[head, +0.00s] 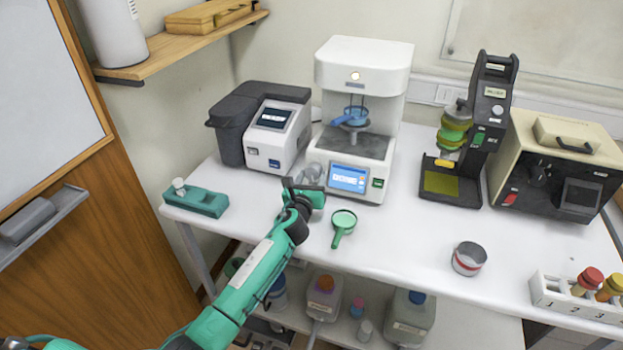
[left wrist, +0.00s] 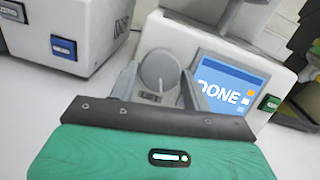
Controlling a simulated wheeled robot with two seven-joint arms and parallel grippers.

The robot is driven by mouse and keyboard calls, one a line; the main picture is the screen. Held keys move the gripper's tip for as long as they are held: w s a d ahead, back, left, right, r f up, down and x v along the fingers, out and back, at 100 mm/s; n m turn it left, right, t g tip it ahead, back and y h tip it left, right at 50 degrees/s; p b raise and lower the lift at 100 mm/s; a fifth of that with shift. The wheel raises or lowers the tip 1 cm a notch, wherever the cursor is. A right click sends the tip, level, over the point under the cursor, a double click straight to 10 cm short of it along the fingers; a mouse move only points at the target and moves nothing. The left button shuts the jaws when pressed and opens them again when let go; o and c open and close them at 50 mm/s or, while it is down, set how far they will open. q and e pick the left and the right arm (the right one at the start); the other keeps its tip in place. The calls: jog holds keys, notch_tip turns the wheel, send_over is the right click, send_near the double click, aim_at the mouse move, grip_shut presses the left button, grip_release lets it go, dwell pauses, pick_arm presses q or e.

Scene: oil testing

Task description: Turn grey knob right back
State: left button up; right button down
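The grey knob (left wrist: 160,70) is a round disc on the front of the white machine (head: 363,87), left of its blue screen, which reads DONE in the left wrist view (left wrist: 225,88). In the head view the knob (head: 312,171) is partly hidden by my left gripper (head: 306,183). My left gripper reaches the machine's front from below. In the left wrist view its two grey fingers (left wrist: 158,88) stand on either side of the knob, apart, with a narrow gap showing on the left. Whether the right finger touches the knob is unclear. My right gripper is out of view.
A green magnifier (head: 343,225) lies on the table in front of the machine. A grey-white device (head: 277,135) stands close on its left, a black tester (head: 480,130) to its right. A small tin (head: 468,258) sits near the front edge. The table's middle right is clear.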

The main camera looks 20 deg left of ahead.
pick_arm(q)
jog(key=c, duration=0.5)
jog(key=shift+c, duration=0.2)
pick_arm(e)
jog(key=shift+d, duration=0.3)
